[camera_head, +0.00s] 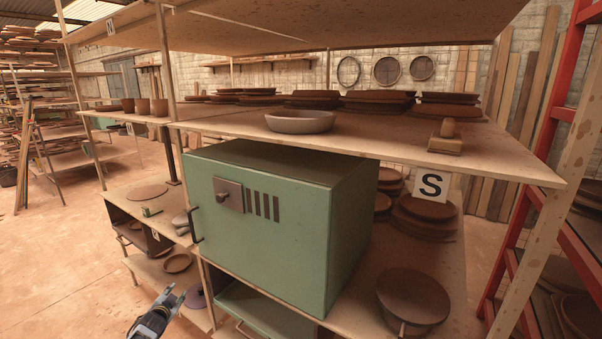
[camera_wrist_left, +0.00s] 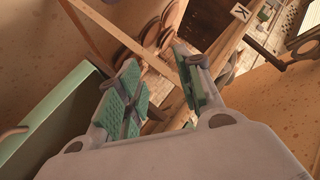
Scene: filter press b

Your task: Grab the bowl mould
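A shallow pale grey-brown bowl (camera_head: 300,122) rests near the front edge of the upper shelf, above the green cabinet. A deeper dark brown bowl (camera_head: 412,297) stands on the lower shelf at the right. I cannot tell for certain which of the two is the bowl mould. My left gripper (camera_head: 170,297) is low at the bottom left, in front of the shelving and well below the pale bowl. In the left wrist view its green-padded fingers (camera_wrist_left: 160,85) are apart with nothing held between them. My right gripper is not in view.
A green cabinet (camera_head: 270,230) with a handle fills the middle shelf. A wooden block with a knob (camera_head: 446,138) sits right of the pale bowl. Stacks of brown discs (camera_head: 375,103) line the upper shelf's back. A red rack (camera_head: 560,130) stands right.

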